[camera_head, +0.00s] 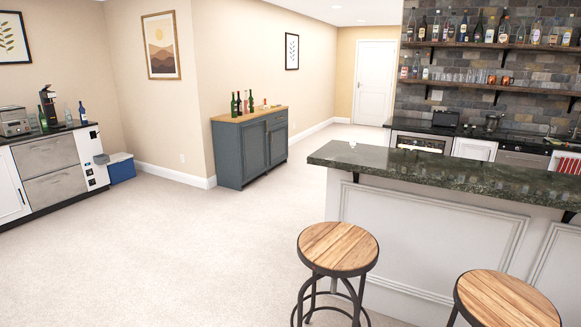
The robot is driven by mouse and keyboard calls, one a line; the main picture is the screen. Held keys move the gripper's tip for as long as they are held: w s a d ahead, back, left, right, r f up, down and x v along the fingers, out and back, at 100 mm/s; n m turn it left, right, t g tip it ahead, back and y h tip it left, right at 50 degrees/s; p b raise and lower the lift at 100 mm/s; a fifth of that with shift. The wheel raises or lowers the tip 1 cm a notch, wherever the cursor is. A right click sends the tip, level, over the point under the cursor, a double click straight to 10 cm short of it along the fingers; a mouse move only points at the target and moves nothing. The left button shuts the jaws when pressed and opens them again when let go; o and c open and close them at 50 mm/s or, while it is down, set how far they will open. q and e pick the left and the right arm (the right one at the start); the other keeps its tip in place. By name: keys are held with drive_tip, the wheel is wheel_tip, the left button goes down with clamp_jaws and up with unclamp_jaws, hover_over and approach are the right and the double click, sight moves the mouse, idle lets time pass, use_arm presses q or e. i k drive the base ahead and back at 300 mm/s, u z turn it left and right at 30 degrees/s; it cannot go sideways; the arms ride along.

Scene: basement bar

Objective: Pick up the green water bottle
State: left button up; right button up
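Neither of my grippers shows in the head view. No bottle in view can be told for certain as the green water bottle. A small green bottle (43,121) stands on the left counter, beside the coffee machine. Dark green bottles (235,105) stand upright on the wooden top of the blue-grey sideboard (238,154) in the middle distance, with a red-topped one close by. Several bottles (489,27) of mixed colours line the upper wall shelf at right, too small to tell apart clearly.
Two wooden-topped stools (338,246) stand at front right, before the bar with a dark green stone top (430,172). A blue cooler (121,168) sits by the left counter (50,170). The pale floor (190,250) is clear at left and centre.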

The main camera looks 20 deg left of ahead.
sight(42, 122)
drive_tip(key=u, duration=0.8)
drive_tip(key=i, duration=1.45)
drive_tip(key=u, duration=1.85)
drive_tip(key=i, duration=2)
drive_tip(key=u, duration=0.35)
drive_tip(key=i, duration=4)
drive_tip(key=z, duration=0.7)
drive_tip(key=i, duration=1.8)
drive_tip(key=z, duration=0.4)
